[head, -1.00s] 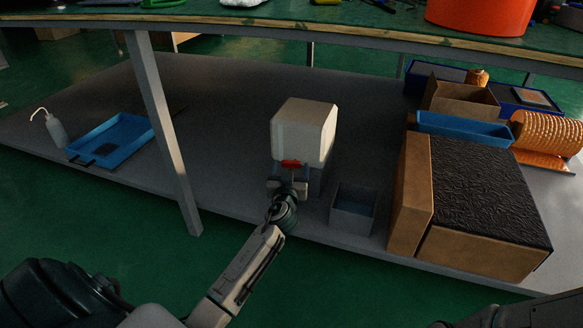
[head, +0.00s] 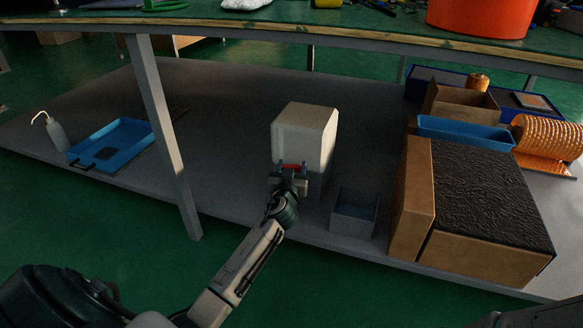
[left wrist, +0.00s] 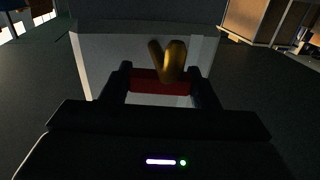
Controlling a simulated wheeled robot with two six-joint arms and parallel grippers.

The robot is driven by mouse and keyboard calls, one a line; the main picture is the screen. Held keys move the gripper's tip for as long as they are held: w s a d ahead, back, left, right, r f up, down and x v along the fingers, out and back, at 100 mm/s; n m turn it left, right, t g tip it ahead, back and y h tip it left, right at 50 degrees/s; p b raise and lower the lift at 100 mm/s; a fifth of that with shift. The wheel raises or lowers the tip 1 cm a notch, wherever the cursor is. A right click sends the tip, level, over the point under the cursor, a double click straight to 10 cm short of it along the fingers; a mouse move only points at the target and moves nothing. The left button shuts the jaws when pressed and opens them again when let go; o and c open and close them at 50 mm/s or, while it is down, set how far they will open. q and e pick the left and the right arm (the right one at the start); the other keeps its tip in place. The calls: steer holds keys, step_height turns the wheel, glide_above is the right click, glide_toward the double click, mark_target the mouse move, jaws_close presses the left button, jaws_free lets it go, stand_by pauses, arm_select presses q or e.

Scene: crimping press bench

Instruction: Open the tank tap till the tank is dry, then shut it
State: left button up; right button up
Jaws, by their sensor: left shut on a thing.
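The white tank (head: 305,135) stands on the grey lower shelf of the bench, near its front edge. Its red tap handle (head: 291,167) is at the lower front of the tank. My left gripper (head: 290,178) is shut on the red tap handle. In the left wrist view the red handle (left wrist: 158,82) spans between the two dark fingers, with a brass tap body (left wrist: 174,60) just beyond it, in front of the tank face (left wrist: 110,55). I cannot make out any water flow or the tank's level. My right gripper is not in view.
A grey open bin (head: 354,212) stands right of the tank at the shelf edge. Further right are a large box with a black top (head: 485,195) and a blue tray (head: 465,132). A bench leg (head: 165,135) stands left, with clear shelf between.

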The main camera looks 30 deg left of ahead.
arm_select(q)
steer(key=shift+a+r+m+t+h+p, duration=0.15)
steer(key=shift+m+t+h+p, duration=0.25)
steer(key=shift+m+h+p, duration=0.8)
steer(key=shift+h, duration=0.6)
steer(key=shift+f, duration=0.2)
steer(key=o, duration=1)
steer(key=shift+s, duration=0.1)
steer(key=v, duration=1)
steer(key=shift+s+d+f+p, duration=0.15)
steer(key=shift+s+d+p, duration=0.05)
steer(key=shift+s+p, duration=0.2)
